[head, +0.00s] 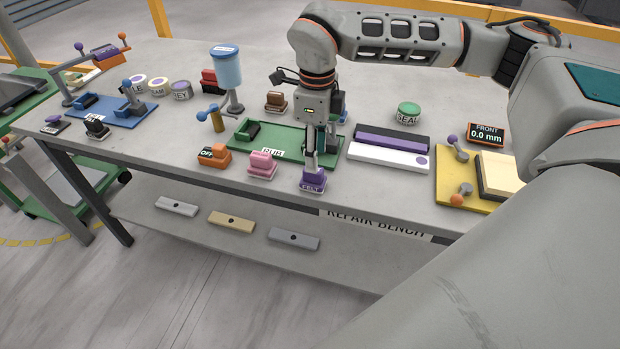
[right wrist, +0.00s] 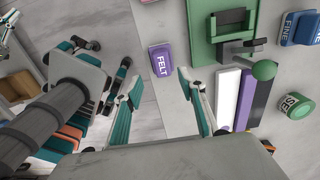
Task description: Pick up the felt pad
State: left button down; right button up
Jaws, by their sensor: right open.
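The felt pad (head: 312,181) is a purple block labelled FELT, at the front edge of the bench, right of the pink block. In the right wrist view the felt pad (right wrist: 160,60) lies on the grey top just beyond my fingertips, between their lines. My right gripper (head: 312,160) points down just above the felt pad and hides part of it in the head view. In the right wrist view the right gripper (right wrist: 158,76) is open with its fingers wide apart and nothing between them.
A pink block (head: 262,164) and an orange block (head: 214,155) stand to the left. A green plate (head: 270,140) lies behind. A white and purple slab (head: 388,158) lies to the right, then a yellow fixture (head: 455,205). A lower shelf (head: 180,228) runs below.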

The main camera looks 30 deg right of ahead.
aim_at(313, 178)
jog(key=f, duration=0.4)
jog(key=w+f, duration=0.1)
jog(key=f, duration=0.1)
jog(key=shift+f, duration=0.2)
grip_shut()
